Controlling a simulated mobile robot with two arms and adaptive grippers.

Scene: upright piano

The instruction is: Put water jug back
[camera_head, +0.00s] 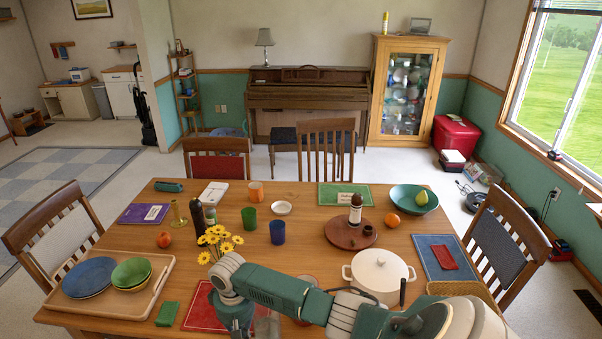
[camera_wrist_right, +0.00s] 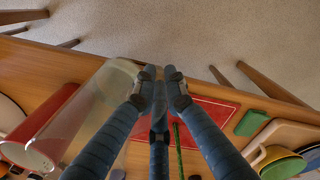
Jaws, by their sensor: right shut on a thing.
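The clear water jug (camera_wrist_right: 115,72) stands beside my right gripper (camera_wrist_right: 160,78) in the right wrist view, on its left side. In the head view a small part of the jug (camera_head: 267,328) shows below my right forearm, at the front edge of the picture. My right gripper's fingers are closed together at the jug's side; the handle between them is hidden by the fingers. In the head view this gripper (camera_head: 236,326) is over the red placemat (camera_head: 199,312). My left gripper is not in view.
A red cup (camera_wrist_right: 42,130) is close beside the jug. Yellow flowers (camera_head: 216,240), a white pot (camera_head: 379,272) and a wooden tray (camera_head: 150,292) with bowls surround the arm. The table's edge and chair legs show past the gripper. The table's middle (camera_head: 300,255) has bare wood.

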